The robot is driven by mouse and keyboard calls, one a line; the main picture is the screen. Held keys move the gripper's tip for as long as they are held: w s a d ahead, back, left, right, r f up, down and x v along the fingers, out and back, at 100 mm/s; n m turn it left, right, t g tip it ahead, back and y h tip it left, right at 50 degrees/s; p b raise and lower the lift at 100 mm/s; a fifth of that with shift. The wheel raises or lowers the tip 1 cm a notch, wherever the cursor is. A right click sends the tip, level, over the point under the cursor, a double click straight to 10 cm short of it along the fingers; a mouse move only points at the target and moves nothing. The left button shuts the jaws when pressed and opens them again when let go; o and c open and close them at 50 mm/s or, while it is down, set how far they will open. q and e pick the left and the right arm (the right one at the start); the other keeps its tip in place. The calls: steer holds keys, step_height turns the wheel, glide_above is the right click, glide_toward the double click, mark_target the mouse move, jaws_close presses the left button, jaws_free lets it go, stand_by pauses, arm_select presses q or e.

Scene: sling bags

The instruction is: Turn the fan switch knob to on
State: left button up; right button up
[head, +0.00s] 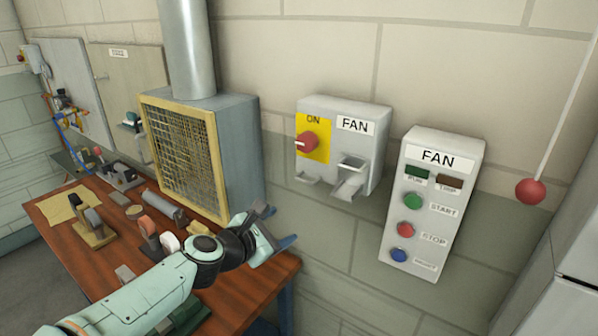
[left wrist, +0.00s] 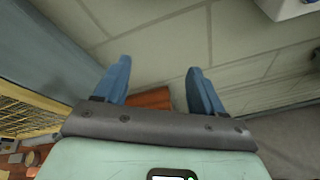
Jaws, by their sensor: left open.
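The fan switch box (head: 368,118) is a grey box on the wall, labelled FAN. Its red knob (head: 307,143) sits on a yellow plate marked ON, at the box's left side. The knob's pale mark points to the left, not up at the word ON. My left gripper (head: 280,225) is below and left of the box, above the table's right end, apart from the knob. In the left wrist view the gripper (left wrist: 155,85) is open with two blue fingers and nothing between them. A corner of a grey box (left wrist: 290,6) shows at that view's top right. My right gripper is not in view.
A second FAN panel (head: 432,200) with green, red and blue buttons hangs to the right. A red ball (head: 530,191) hangs on a cord. A caged filter unit (head: 235,145) stands on the wooden table (head: 255,278) among several tools. The wall before the switch is clear.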

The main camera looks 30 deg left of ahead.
mark_target(304, 143)
arm_select(q)
steer(key=s+d+r+n+t, duration=0.1)
steer(key=s+r+n+t, duration=0.15)
steer(key=r, duration=0.65)
steer(key=s+r+n+t, duration=0.15)
steer(key=s+r, duration=0.25)
steer(key=r, duration=0.4)
steer(key=w, duration=0.8)
steer(key=w+d+p, duration=0.1)
steer(key=w, duration=0.4)
steer(key=shift+r, duration=0.1)
steer(key=shift+h, duration=0.4)
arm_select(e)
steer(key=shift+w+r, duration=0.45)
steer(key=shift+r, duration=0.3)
arm_select(q)
steer(key=shift+s, duration=0.1)
steer(key=c, duration=1.1)
steer(key=shift+o, duration=0.2)
steer(key=shift+m, duration=0.3)
